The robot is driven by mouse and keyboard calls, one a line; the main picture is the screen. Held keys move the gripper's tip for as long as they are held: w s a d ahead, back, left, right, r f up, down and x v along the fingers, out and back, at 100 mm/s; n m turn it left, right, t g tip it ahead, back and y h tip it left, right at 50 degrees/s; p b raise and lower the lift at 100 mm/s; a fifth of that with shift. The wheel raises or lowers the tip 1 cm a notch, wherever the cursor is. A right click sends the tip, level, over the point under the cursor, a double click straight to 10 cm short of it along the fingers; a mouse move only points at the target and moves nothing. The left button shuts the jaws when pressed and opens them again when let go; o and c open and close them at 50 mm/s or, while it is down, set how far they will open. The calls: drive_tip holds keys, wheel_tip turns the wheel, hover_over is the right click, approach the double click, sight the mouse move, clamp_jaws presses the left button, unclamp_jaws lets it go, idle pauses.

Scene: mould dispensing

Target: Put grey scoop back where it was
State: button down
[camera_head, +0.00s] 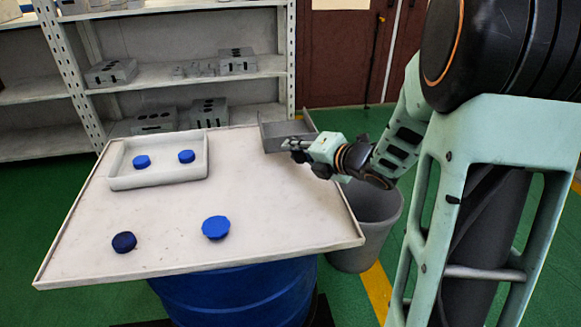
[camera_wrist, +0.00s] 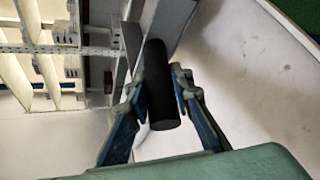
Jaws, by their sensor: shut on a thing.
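The grey scoop (camera_head: 283,131) is at the back right corner of the white table (camera_head: 270,200), with its open side up. My gripper (camera_head: 292,146) reaches in from the right, at the scoop's near side. In the wrist view my two fingers (camera_wrist: 156,92) are shut on the scoop's dark round handle (camera_wrist: 160,85), one finger on each side. The grey pan of the scoop (camera_wrist: 166,24) shows beyond the handle. Whether the scoop's underside touches the table cannot be told.
A shallow white tray (camera_head: 160,182) with two blue round pieces stands at the table's back left. Two more blue pieces (camera_head: 215,228) lie near the front edge. A grey bin (camera_head: 365,235) stands right of the table. Shelves (camera_head: 190,75) stand behind. The table's middle is clear.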

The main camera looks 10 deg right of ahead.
drive_tip(key=shift+w+a+f, duration=0.2)
drive_tip(key=shift+w+f, duration=0.15)
drive_tip(key=shift+f, duration=0.05)
drive_tip(key=shift+w+a+f+b, duration=0.15)
drive_tip(key=shift+f+b, duration=0.3)
drive_tip(key=shift+f, duration=0.45)
drive_tip(key=shift+w+a+f+b, duration=0.1)
drive_tip(key=shift+f+b, duration=0.35)
drive_tip(key=shift+f, duration=0.55)
drive_tip(key=shift+f, duration=0.15)
drive_tip(key=c, duration=2)
unclamp_jaws()
drive_tip(key=shift+s+d+r, duration=0.15)
drive_tip(key=shift+r, duration=0.2)
drive_tip(key=p+v, duration=0.3)
drive_tip(key=v, duration=0.8)
drive_tip(key=shift+s+d, duration=0.15)
drive_tip(key=shift+s, duration=0.2)
